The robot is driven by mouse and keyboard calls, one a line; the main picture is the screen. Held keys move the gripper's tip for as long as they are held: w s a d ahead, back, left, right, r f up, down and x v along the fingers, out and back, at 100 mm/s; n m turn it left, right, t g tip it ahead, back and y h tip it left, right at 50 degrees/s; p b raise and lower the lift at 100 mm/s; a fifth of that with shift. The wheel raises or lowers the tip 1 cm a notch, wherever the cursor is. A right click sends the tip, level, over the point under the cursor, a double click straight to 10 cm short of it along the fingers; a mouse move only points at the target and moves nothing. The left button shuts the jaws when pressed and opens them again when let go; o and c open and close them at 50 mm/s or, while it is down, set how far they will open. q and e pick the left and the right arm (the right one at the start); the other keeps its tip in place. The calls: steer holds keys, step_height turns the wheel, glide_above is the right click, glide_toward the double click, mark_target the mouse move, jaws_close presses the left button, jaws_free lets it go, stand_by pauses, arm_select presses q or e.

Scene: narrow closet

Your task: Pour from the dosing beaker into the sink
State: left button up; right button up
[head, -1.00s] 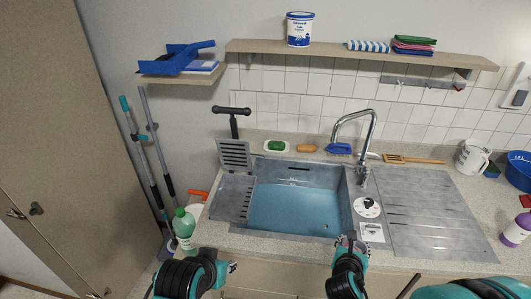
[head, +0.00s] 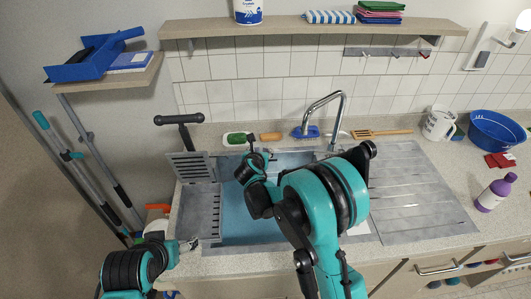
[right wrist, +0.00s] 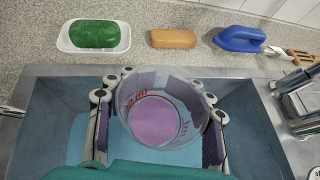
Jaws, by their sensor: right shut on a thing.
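The dosing beaker (right wrist: 160,108) is clear with red markings and shows in the right wrist view with pinkish-purple contents at its bottom. My right gripper (head: 253,160) is shut on it, with a finger on either side. It holds the beaker above the sink (right wrist: 45,115), towards the back edge. In the head view the beaker is hidden by my gripper, and its tilt is hard to tell. The grey sink basin (head: 238,228) has a blue bottom. My left gripper (head: 190,243) is at the sink's front left corner; its jaws are too small to read.
The tap (head: 325,105) rises behind the sink, right of my gripper. A shelf (head: 300,25) hangs above.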

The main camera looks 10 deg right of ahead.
steer(key=w+a, duration=0.3)
steer(key=w, duration=0.1)
steer(key=w+a, duration=0.2)
steer(key=w, duration=0.2)
steer(key=w+a, duration=0.3)
steer(key=w, duration=0.1)
steer(key=shift+w+a+r+p, duration=0.3)
steer(key=shift+w+r, duration=0.05)
